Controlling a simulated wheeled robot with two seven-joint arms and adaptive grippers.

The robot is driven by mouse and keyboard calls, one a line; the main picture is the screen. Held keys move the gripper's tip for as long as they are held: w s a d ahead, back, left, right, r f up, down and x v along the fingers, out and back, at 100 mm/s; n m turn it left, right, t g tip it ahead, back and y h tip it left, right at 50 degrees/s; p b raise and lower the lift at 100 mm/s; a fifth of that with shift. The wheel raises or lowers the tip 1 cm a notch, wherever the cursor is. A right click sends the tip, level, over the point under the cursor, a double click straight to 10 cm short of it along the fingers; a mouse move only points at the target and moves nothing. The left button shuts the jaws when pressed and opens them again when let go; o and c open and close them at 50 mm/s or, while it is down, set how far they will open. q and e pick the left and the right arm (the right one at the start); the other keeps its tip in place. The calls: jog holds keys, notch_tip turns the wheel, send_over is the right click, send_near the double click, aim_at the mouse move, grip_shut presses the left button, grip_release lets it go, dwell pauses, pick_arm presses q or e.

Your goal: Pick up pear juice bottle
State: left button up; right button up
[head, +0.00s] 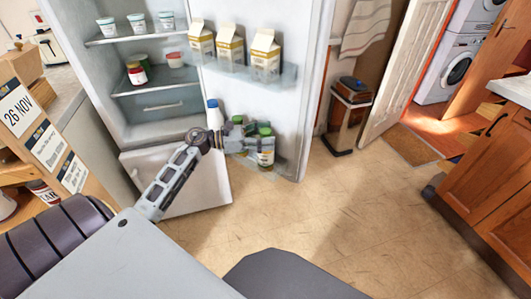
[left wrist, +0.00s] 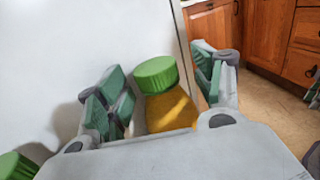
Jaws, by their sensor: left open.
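A bottle with a green cap and amber contents (head: 266,158), which fits the pear juice bottle, stands in the low rack of the open fridge door. Its label is too small to read. My left gripper (head: 250,142) is open beside it, reaching in from the left. In the left wrist view, this bottle (left wrist: 168,105) stands between the spread fingers of the left gripper (left wrist: 165,88), with its lower part hidden by the gripper body. A second green cap (head: 237,119) shows to the left, and at lower left in the wrist view (left wrist: 15,166).
A blue-capped white bottle (head: 214,116) stands left in the same rack. Cartons (head: 232,51) fill the door shelf above. Jars and tubs stand inside the fridge. A low white drawer front (head: 190,187) juts out below. The floor (head: 340,210) to the right is clear.

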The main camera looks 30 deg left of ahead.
pick_arm(q)
jog(key=shift+c, duration=0.4)
grip_shut()
